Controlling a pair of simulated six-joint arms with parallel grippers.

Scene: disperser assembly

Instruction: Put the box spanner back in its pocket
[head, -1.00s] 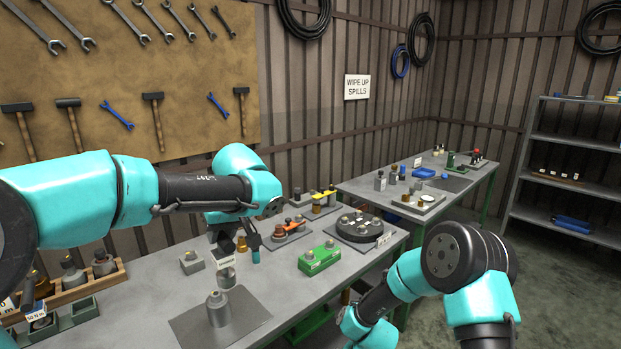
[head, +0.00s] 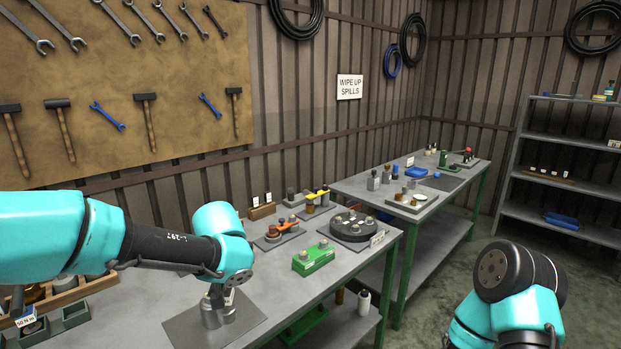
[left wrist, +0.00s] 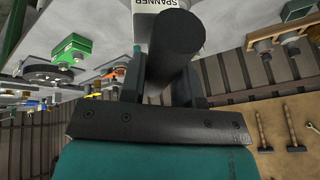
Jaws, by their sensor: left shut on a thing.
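The box spanner (left wrist: 178,45) shows in the left wrist view as a thick black round bar between the fingers of my left gripper (head: 217,290). The gripper is shut on it. A pale part with a label reading SPANNER (left wrist: 175,4) is just beyond the bar at the top edge of that view. In the head view the gripper is low over the dark mat (head: 182,328), next to grey metal cylinders (head: 210,316). My wrist covers much of this spot; I cannot tell whether the spanner touches its pocket. My right gripper is out of view.
A green block (head: 313,260), an orange-topped fixture (head: 272,237) and a round black plate (head: 352,226) stand farther along the bench. A wooden rack (head: 65,292) is at the left. The bench front between mat and green block is clear.

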